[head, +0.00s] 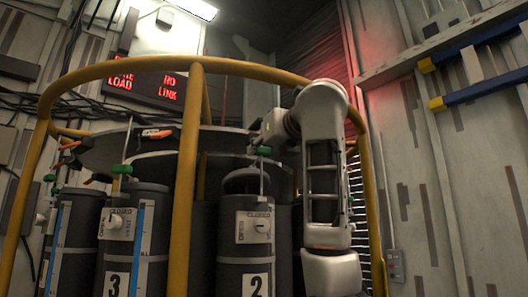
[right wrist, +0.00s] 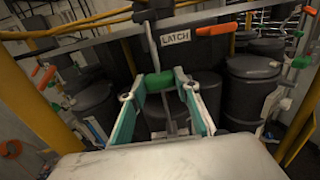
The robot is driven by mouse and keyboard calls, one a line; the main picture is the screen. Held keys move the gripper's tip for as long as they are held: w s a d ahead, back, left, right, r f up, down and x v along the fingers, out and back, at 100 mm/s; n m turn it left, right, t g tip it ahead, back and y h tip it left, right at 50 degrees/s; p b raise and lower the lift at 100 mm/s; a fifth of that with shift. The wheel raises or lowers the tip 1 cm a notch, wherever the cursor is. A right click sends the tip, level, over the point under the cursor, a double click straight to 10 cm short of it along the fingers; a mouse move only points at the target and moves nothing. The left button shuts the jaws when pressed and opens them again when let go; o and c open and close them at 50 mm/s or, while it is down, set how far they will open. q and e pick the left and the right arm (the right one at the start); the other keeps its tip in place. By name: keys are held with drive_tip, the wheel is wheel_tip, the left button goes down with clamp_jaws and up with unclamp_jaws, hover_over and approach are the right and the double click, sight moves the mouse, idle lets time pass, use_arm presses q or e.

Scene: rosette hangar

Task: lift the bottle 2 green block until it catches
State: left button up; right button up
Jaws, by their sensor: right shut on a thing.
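Bottle 2 (head: 230,275) is a dark cylinder with a white "2" label, standing in the middle of the head view. A thin upright rod rises from its top to the green block (head: 264,151). My right gripper (head: 262,141) is at this block, with its arm coming in from the right. In the right wrist view the green block (right wrist: 159,82) sits between the fingertips of the right gripper (right wrist: 158,85), which is shut on it. The gripper partly hides what lies below the block. My left gripper is in neither view.
A yellow rail (head: 186,180) curves around the bottles, with one post left of bottle 2. Bottle 3 (head: 123,250) stands to the left. A "LATCH" plate (right wrist: 175,37) and an orange handle (right wrist: 216,29) lie just beyond the gripper. Other bottles crowd both sides.

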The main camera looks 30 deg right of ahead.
wheel_tip(320, 180, up, 3)
drive_tip(key=shift+r+p, duration=0.1)
drive_tip(key=shift+p, duration=0.45)
drive_tip(key=o, duration=1.3)
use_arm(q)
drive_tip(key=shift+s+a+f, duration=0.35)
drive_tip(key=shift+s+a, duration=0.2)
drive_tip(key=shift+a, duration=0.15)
use_arm(e)
drive_tip(key=shift+o, duration=0.2)
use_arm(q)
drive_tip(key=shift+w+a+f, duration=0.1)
use_arm(e)
drive_tip(key=shift+s, duration=0.1)
